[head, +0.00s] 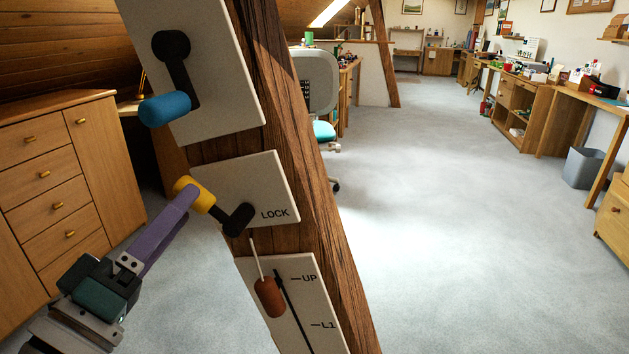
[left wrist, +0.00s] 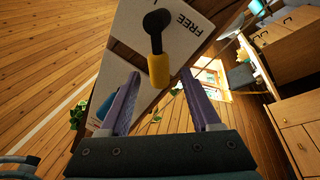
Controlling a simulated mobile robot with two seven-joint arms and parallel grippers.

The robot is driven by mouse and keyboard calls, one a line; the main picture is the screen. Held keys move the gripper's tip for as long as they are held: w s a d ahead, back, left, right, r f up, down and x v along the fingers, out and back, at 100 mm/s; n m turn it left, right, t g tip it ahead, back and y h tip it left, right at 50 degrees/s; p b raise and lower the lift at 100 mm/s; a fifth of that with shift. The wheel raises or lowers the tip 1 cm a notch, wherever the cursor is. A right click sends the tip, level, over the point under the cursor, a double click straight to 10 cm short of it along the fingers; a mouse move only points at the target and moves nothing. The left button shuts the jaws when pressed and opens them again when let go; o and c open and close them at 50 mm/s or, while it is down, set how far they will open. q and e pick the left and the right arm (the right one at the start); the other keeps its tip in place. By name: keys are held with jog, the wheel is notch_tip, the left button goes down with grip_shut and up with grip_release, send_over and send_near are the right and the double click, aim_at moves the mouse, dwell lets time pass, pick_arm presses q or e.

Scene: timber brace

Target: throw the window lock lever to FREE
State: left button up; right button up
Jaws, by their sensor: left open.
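The window lock lever has a black pivot and a yellow grip (head: 201,196) on a white plate (head: 262,177) fixed to a slanted timber. In the head view the lever points up and left from its pivot, away from the word LOCK. The word FREE shows on the plate beside the pivot in the left wrist view. My left gripper (head: 187,194) has purple fingers and reaches the yellow grip. In the left wrist view the yellow grip (left wrist: 159,71) sits between the tips of the open fingers; contact cannot be told. My right gripper is out of view.
Above is a plate with a blue-handled crank (head: 166,109). Below is a plate with a brown knob (head: 269,297) on a slot marked UP and L1. A wooden drawer cabinet (head: 62,190) stands at left.

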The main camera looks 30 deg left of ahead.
pick_arm(q)
jog(key=a+v, duration=0.1)
jog(key=v, duration=0.5)
jog(key=shift+s+d, duration=0.2)
jog(key=shift+d, duration=0.35)
jog(key=w+d+r+m+g+h+p, duration=0.3)
jog(key=d+m+g+h+p, duration=0.2)
jog(key=d+m+g+p, duration=0.45)
jog(key=s+d+r+m+g+p, duration=0.2)
jog(key=s+d+g+p, duration=0.1)
jog(key=s+d, duration=0.1)
jog(key=s+a+r+m+g+y+p, duration=0.25)
jog(key=s+r+g+p, duration=0.35)
jog(key=s, duration=0.3)
notch_tip(320, 180, up, 37)
jog(key=t+p, duration=0.1)
jog(key=p, duration=3.4)
jog(key=shift+w+d+h+p, duration=0.2)
jog(key=shift+h+p, duration=0.15)
